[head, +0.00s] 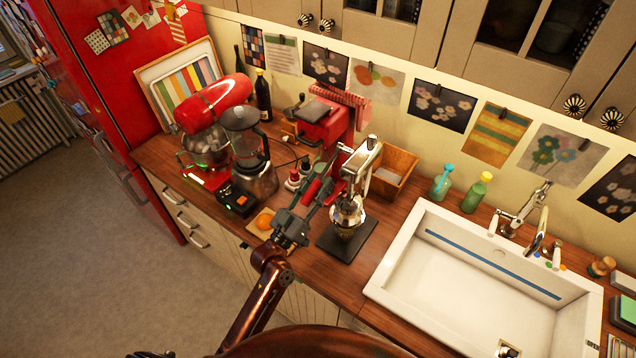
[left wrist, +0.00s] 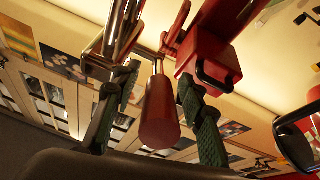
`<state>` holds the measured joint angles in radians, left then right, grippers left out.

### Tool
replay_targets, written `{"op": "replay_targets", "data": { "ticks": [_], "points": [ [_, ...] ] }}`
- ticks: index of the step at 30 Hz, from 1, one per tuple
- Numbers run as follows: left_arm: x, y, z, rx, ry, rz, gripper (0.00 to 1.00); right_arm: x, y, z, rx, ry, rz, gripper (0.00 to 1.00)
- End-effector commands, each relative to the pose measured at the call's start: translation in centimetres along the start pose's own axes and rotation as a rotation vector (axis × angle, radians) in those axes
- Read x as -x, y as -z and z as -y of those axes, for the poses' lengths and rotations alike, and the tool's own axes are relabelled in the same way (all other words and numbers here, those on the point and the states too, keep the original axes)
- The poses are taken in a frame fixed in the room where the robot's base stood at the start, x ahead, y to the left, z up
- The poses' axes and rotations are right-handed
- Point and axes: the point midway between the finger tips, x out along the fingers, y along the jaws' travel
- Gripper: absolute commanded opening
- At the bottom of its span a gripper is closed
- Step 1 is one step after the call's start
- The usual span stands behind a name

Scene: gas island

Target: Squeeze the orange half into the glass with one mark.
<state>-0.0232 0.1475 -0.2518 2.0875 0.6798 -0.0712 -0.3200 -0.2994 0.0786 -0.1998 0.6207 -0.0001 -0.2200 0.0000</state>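The chrome lever juicer (head: 352,198) stands on a black base (head: 345,240) on the counter, left of the sink. My left gripper (head: 318,184) is beside it at the red-gripped lever. In the left wrist view, the red handle (left wrist: 160,112) lies between the two green fingers of my left gripper (left wrist: 160,80). A gap shows on the handle's left side, so the fingers look open around it. An orange half (head: 264,221) is on a small board (head: 255,229) left of my gripper. The glass and its mark cannot be made out. My right gripper is not in view.
A blender (head: 250,160) and a red stand mixer (head: 212,105) stand to the left. A red machine (head: 322,122) and a wooden box (head: 393,172) are behind the juicer. The white sink (head: 470,275) is to the right.

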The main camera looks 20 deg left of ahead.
Motion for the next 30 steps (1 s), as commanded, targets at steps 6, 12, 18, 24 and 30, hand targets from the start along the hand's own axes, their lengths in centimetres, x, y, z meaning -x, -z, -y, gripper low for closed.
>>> {"op": "replay_targets", "data": {
  "ticks": [6, 12, 18, 24, 30],
  "points": [
    [0.04, -0.01, 0.0, 0.0, 0.0, 0.0, 0.29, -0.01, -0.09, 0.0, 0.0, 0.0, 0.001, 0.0],
    [0.05, 0.0, 0.0, 0.0, 0.0, 0.0, 0.15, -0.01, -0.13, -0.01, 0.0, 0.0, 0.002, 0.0],
    [0.06, 0.0, 0.0, 0.0, 0.0, 0.0, 0.01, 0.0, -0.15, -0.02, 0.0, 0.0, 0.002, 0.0],
    [0.06, -0.01, 0.0, 0.0, 0.0, 0.0, 0.0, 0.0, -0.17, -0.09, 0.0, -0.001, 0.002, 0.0],
    [0.06, -0.01, 0.0, 0.0, 0.0, 0.001, 0.0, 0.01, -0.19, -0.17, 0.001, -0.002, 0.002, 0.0]
  ]
}}
